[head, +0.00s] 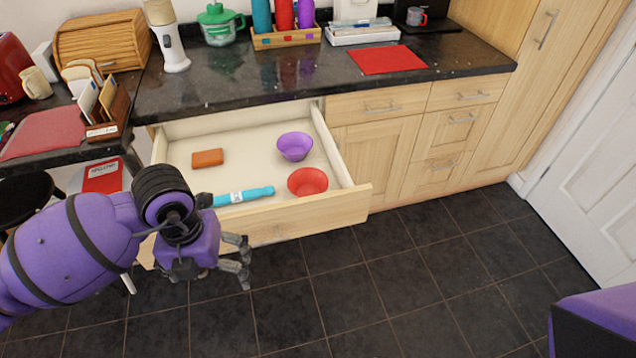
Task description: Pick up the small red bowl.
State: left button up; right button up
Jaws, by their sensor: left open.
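The small red bowl (308,181) sits upright inside the open drawer (228,128), near its front right corner. A purple bowl (295,146) is just behind it in the same drawer. My left gripper (241,263) is open and empty. It is in front of the drawer, over the dark floor, to the left of and nearer than the red bowl, and apart from it. My right gripper does not show; only a purple part of my body is at the lower right.
The drawer also holds an orange-brown block (207,158) and a cyan tube-like item (243,195). The drawer front (300,214) stands between my left gripper and the bowl. The dark countertop (300,72) above carries several items. The tiled floor (420,265) is clear.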

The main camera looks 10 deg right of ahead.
aim_at(304, 182)
jog(key=i+l+z, duration=0.45)
jog(key=i, duration=0.4)
